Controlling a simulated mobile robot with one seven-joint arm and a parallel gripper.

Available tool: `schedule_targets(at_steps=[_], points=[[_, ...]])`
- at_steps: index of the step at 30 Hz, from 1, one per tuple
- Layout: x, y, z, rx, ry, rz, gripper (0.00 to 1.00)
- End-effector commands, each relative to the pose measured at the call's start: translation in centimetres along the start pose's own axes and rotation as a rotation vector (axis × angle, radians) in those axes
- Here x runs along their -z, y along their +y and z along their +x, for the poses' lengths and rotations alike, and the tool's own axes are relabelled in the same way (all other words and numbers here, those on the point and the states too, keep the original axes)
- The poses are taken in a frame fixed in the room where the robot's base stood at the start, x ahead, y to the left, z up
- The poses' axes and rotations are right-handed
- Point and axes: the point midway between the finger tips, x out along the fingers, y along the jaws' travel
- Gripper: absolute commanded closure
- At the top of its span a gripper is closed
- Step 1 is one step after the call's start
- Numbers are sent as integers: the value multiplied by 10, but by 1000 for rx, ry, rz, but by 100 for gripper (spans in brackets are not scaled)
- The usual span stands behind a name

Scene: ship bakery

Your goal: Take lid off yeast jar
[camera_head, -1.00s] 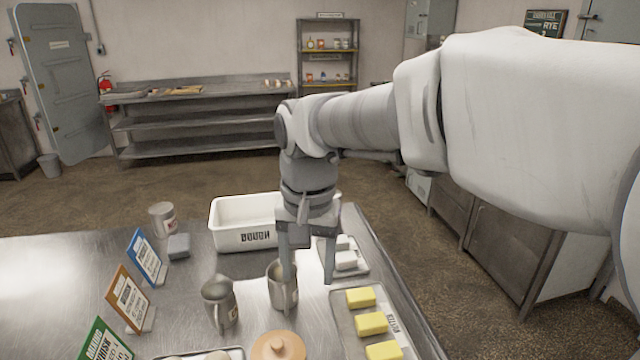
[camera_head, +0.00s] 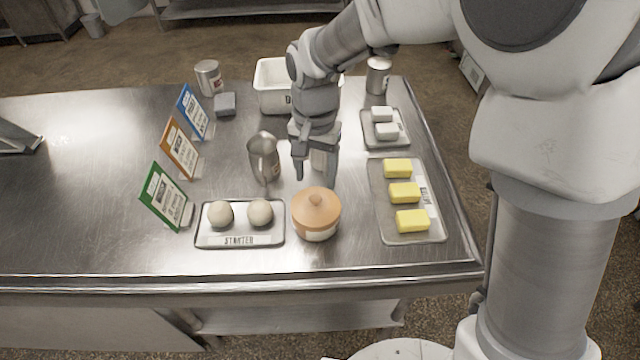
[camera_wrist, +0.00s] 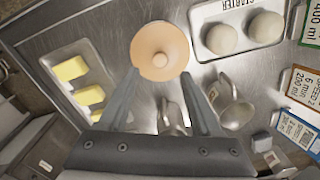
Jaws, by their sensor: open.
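The yeast jar (camera_head: 317,230) looks to be the round pot with a tan lid (camera_head: 316,204) that has a small knob on top. It stands on the steel table, and the lid sits on it. In the wrist view the lid (camera_wrist: 160,50) shows from above, just beyond the fingertips. My gripper (camera_head: 316,180) is open and empty, pointing down above and a little behind the jar. It also shows in the wrist view (camera_wrist: 160,85), with its fingers spread apart and not touching the lid.
The starter tray (camera_head: 240,240) with two dough balls is left of the jar; the butter tray (camera_head: 408,236) is right. A metal jug (camera_head: 263,158) stands behind, and another sits partly hidden by my gripper. Sign cards (camera_head: 180,148) stand left. A white bin (camera_head: 271,90) is at the back.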

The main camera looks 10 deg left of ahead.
Motion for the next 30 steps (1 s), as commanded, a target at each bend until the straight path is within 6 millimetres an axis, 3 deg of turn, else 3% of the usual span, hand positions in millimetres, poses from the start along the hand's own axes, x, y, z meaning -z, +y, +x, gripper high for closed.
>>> schedule_targets(at_steps=[5, 13, 22, 23, 30], points=[[-1, 0, 12, -2, -2, 0, 35], [-2, 0, 50, -2, -2, -1, 35], [-2, 0, 57, 0, 1, -1, 35], [-2, 0, 57, 0, 0, -1, 37], [-2, 0, 56, 0, 0, 0, 80]])
